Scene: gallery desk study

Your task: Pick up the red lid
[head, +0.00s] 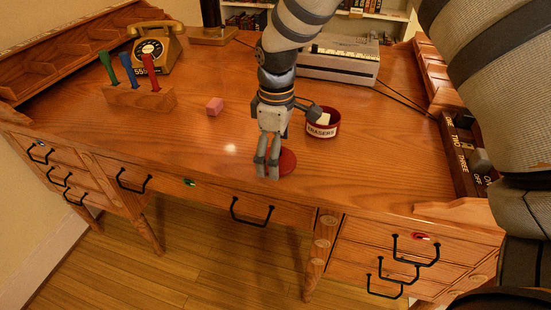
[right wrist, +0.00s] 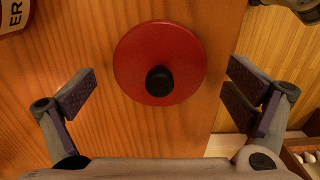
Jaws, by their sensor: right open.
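The red lid (right wrist: 140,50) is a round disc with a black knob (right wrist: 159,80). In the head view the lid (head: 288,162) lies on the desk near its front edge, partly hidden by my right gripper (head: 267,168). My right gripper is over the lid, pointing down. In the right wrist view its fingers (right wrist: 160,97) are wide open, one on each side of the lid, with gaps between them and the rim. Nothing is held. My left gripper is not in view.
A red eraser cup (head: 322,131) stands just behind the lid, close to my right gripper. A grey machine (head: 340,62) stands behind. The desk's front left is clear.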

